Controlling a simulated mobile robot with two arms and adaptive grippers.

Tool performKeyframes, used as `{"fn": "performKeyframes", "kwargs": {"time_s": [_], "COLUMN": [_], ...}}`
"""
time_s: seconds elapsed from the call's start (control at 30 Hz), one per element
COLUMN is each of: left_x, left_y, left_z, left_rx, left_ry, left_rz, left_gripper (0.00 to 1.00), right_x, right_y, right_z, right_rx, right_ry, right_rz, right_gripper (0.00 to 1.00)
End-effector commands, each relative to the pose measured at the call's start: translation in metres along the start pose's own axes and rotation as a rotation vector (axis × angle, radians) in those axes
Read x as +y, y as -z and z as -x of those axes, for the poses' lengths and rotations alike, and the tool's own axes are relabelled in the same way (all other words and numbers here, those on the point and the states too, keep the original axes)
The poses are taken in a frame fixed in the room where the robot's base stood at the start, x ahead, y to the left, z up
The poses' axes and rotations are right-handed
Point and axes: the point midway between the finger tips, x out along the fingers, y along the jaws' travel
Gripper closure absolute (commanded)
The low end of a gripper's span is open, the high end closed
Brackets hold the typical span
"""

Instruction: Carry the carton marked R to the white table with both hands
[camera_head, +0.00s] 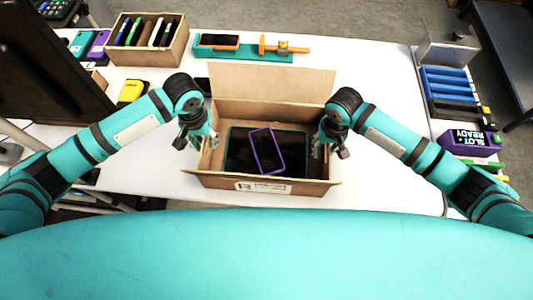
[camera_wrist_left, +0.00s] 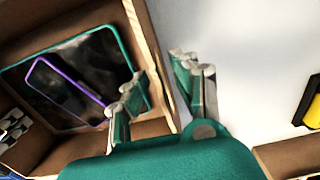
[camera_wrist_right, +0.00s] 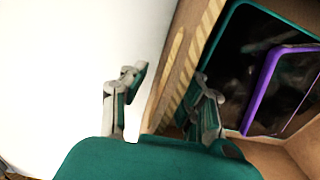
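The open carton marked R (camera_head: 262,186) sits on the white table (camera_head: 140,181), its label facing me and its back flap standing up. A black tablet with a teal edge (camera_head: 236,150) and a purple-framed one (camera_head: 267,152) lie inside. My left gripper (camera_wrist_left: 160,90) is open at the carton's left wall (camera_wrist_left: 150,50), one finger inside and one outside. My right gripper (camera_wrist_right: 165,100) is open at the right wall (camera_wrist_right: 184,65), also with one finger on each side. Both finger pairs look apart from the walls.
Behind stand a box of upright devices (camera_head: 146,40) and a teal tray (camera_head: 245,53) with orange parts. A blue rack (camera_head: 450,83) and a purple "SLOT READY" box (camera_head: 470,143) are at right. A dark screen (camera_head: 45,65) stands at left. The table either side of the carton is mostly clear.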

Motion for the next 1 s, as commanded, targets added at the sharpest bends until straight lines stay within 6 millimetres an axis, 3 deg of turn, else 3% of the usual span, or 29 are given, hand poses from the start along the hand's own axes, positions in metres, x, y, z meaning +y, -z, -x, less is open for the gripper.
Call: {"fn": "performKeyframes", "kwargs": {"time_s": [0.23, 0.53, 0.67, 1.0], "left_x": [0.0, 0.0, 0.0, 0.0], "left_y": [0.0, 0.0, -0.001, -0.001], "left_z": [0.051, 0.074, 0.074, 0.074], "left_rx": [0.003, 0.0, 0.0, 0.0], "left_ry": [-0.001, 0.001, 0.001, 0.001], "left_rz": [-0.002, 0.001, 0.0, 0.0], "left_gripper": [0.71, 0.71, 0.71, 0.71], "right_x": [0.0, -0.001, -0.001, 0.0], "right_y": [0.0, 0.001, 0.001, 0.001], "right_z": [0.0, 0.006, 0.026, 0.096], "right_rx": [0.0, 0.002, 0.004, 0.003], "right_ry": [0.0, 0.002, 0.003, 0.002], "right_rz": [0.0, 0.001, 0.001, 0.001], "right_gripper": [0.71, 0.71, 0.71, 0.71]}}
